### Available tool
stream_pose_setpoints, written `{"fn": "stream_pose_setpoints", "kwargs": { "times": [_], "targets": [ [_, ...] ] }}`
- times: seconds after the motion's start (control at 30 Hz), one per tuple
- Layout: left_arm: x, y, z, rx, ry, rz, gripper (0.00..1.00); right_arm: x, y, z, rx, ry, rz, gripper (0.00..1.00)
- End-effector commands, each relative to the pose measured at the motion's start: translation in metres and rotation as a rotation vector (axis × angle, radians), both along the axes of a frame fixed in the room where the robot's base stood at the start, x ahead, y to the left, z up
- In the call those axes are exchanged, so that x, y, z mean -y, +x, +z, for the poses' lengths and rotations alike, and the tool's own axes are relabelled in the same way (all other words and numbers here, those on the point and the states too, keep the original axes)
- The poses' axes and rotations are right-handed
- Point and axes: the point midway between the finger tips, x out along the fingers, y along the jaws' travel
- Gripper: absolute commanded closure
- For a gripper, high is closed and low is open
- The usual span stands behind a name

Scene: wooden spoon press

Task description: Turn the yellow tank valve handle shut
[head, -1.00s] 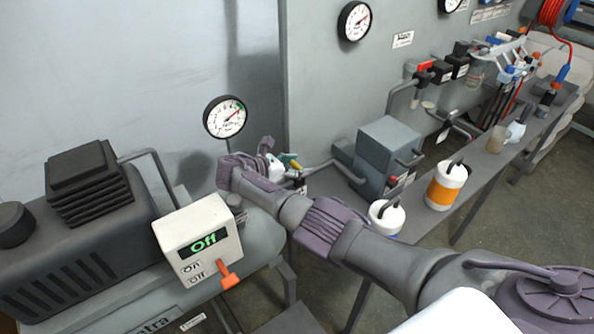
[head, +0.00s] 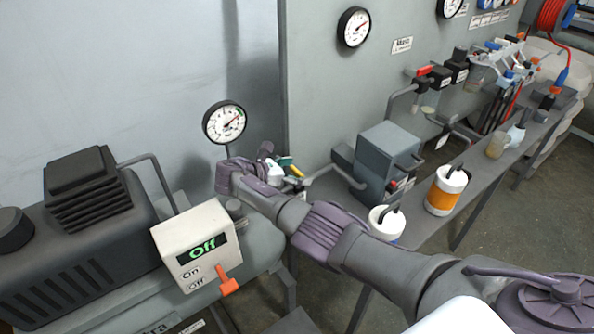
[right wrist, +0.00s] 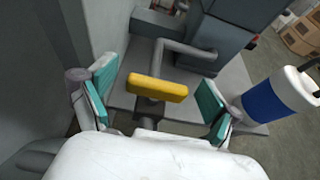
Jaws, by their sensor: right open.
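The yellow valve handle (right wrist: 157,88) is a short bar on a grey pipe, lying crosswise in the middle of the right wrist view. It shows only as a small yellow piece in the head view (head: 297,171). My right gripper (right wrist: 156,84) is open, with one teal-padded finger left of the handle and the other right of it. Gaps show between the handle and both pads. In the head view, the right gripper (head: 277,166) is small and partly hidden by its own wrist, beside the handle at the tank's end. My left gripper is not in view.
A gauge (head: 225,122) is behind the gripper. A grey block (head: 385,160) and white-and-orange canister (head: 446,190) are to the right. A blue-and-white canister (right wrist: 275,103) stands right of the gripper.

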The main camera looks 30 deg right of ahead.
Motion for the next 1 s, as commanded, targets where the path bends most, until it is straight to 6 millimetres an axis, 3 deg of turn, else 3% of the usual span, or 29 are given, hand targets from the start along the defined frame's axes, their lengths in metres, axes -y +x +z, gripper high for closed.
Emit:
{"fn": "stream_pose_setpoints", "kwargs": {
  "times": [0.17, 0.6, 1.0],
  "targets": [
    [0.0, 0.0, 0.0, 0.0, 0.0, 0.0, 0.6, -0.019, -0.001, 0.007, 0.001, 0.001, 0.004, 0.1],
    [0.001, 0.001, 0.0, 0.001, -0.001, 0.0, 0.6, -0.097, -0.011, 0.04, 0.001, 0.001, 0.002, 0.1],
    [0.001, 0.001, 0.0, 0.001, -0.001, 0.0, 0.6, -0.11, -0.013, 0.046, 0.0, 0.0, 0.0, 0.1]
  ]
}}
